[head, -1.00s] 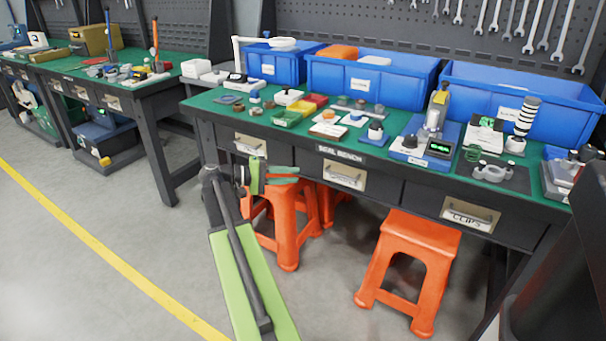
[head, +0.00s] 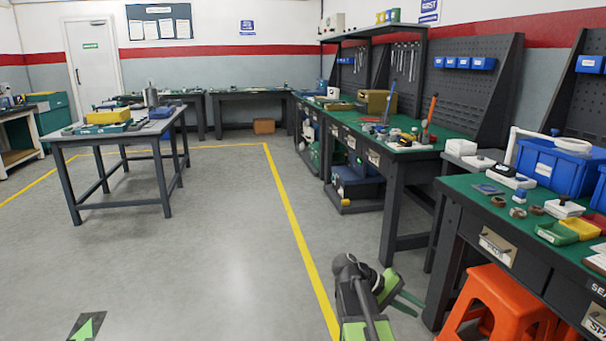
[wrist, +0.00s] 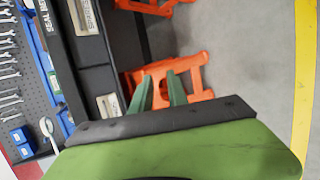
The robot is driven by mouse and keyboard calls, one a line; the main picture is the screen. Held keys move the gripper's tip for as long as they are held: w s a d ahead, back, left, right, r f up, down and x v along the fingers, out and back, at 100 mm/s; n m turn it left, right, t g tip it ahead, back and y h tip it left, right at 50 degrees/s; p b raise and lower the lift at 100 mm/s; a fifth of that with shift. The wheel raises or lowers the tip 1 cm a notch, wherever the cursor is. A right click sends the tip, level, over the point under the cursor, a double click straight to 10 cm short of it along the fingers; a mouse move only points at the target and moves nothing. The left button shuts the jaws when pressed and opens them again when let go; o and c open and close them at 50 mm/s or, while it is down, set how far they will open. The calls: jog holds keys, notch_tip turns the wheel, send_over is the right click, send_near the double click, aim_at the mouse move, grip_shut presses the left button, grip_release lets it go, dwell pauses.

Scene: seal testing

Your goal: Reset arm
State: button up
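My gripper (wrist: 158,80) shows in the wrist view with its two green fingers apart and nothing between them. Beyond the fingers are an orange stool and the grey floor. In the head view my gripper (head: 408,302) is at the bottom, right of the middle, partly hidden behind my own wrist. It is over the floor, to the left of the seal bench (head: 462,190), and looks clear of it.
The orange stool (head: 495,300) stands under the bench at the lower right. A blue bin (head: 550,165) and small parts sit on the bench. A grey table (head: 130,133) stands at the left. The floor (head: 190,240) between is open, with a yellow line (head: 290,215).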

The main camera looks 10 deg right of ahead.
jog(key=s+a+f+n+t+y, duration=0.15)
jog(key=a+f+y, duration=0.4)
jog(key=a, duration=0.95)
jog(key=a+f+n+t+y, duration=0.1)
jog(key=a+f+t+y, duration=0.35)
jog(key=a, duration=0.95)
notch_tip(320, 180, up, 35)
jog(key=w+a+g+p, duration=0.1)
jog(key=a+p, duration=0.1)
jog(key=p, duration=3.3)
jog(key=shift+f+g+y+p, duration=0.2)
jog(key=shift+g+y+p, duration=0.15)
jog(key=shift+g+y, duration=0.05)
jog(key=shift+m, duration=0.25)
